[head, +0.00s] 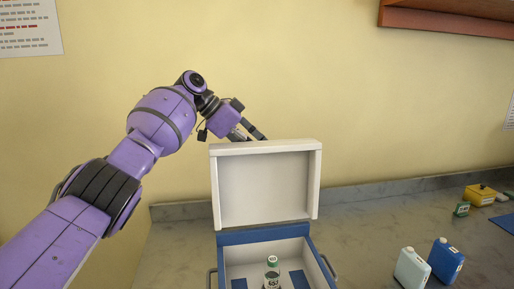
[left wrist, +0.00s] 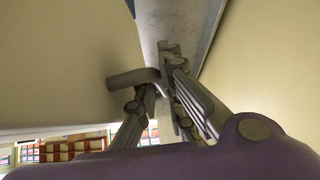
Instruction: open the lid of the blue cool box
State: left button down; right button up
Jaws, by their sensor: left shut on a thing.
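The blue cool box (head: 262,236) stands on the counter, its white inside showing. Its white lid (head: 265,190) stands up at the back edge, inner face towards me; the box is open. In the left wrist view the lid is the large pale surface (left wrist: 50,60) at left. My left gripper (head: 256,134) is behind the lid's top edge. In the left wrist view, its fingers (left wrist: 165,80) are closed at a grey handle (left wrist: 128,79) beside the lid; the exact contact is partly hidden. My right gripper is not in view.
A wall shelf (head: 445,18) hangs upper right.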

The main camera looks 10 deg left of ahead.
pick_arm(q)
jog(key=shift+w+a+f, duration=0.1)
jog(key=shift+a, duration=0.05)
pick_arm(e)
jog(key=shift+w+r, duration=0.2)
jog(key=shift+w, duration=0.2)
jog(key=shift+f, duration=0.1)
pick_arm(q)
jog(key=c, duration=2.1)
grip_release()
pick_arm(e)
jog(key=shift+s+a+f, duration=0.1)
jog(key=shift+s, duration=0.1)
pick_arm(q)
jog(key=v, duration=1.2)
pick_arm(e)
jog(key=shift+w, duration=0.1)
